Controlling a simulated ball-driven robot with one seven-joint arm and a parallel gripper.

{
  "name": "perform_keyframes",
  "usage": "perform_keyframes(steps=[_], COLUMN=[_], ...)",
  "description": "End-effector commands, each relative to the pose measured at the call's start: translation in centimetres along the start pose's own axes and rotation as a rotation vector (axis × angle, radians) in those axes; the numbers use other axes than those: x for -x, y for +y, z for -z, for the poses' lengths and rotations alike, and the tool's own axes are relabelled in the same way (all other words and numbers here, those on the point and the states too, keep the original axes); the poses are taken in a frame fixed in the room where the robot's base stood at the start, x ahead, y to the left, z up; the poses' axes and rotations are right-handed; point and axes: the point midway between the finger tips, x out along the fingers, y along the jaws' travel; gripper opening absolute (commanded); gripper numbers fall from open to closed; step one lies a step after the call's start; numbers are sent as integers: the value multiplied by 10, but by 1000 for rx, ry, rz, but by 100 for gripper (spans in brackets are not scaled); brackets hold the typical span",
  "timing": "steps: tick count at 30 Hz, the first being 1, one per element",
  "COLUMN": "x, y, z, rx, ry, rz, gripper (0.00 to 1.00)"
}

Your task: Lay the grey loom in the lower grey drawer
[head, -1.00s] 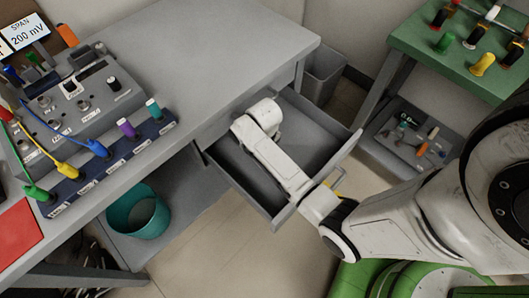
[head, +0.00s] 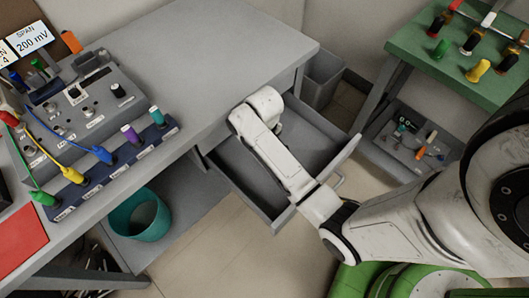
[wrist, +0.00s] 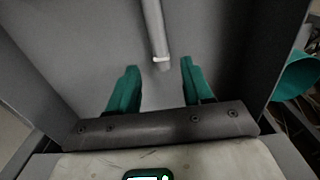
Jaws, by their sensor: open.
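The grey drawer (head: 342,158) under the bench is pulled open, with my arm reaching down into it. The grey loom (wrist: 154,28) shows in the wrist view as a thin grey length with a white band near its end. It appears to lie on the drawer's grey floor (wrist: 90,35). My gripper (wrist: 158,70) is open, its green fingers apart, low inside the drawer. The loom's near end lies between and just beyond the fingertips, apart from both. In the head view my arm hides the gripper, and the loom cannot be made out.
Drawer walls rise close on both sides of my gripper. A teal bin (head: 140,215) stands under the bench (head: 215,50), which carries a panel with coloured plugs (head: 80,100). A grey bin (head: 322,78) and a green table (head: 450,60) stand to the right.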

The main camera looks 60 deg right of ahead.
Motion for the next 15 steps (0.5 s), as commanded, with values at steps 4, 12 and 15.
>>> perform_keyframes(steps=[4,12,15], x=[31,54,52], y=[0,-2,-16], z=[1,-2,-17], rx=[1,4,29], ry=[3,2,6], rz=[0,1,3], gripper=[50,50,50])
